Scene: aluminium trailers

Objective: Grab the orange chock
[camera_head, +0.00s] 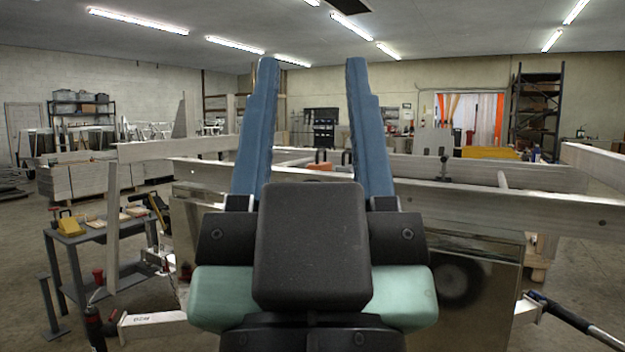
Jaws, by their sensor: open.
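My gripper (312,64) fills the middle of the view. Its two blue fingers point up and away, spread wide apart, with nothing held between them. A small orange object (319,167), which looks like the orange chock, shows in the gap between the fingers, just above the black gripper body. It is beyond the gripper, at the trailer frame, and its lower part is hidden. I cannot tell exactly what it rests on.
Pale trailer rails (500,196) run across both sides behind my gripper. A grey metal table (95,236) at left carries a yellow item (70,224) and smaller things. A yellow-orange object (490,152) lies farther back at right. Open floor shows at the lower left.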

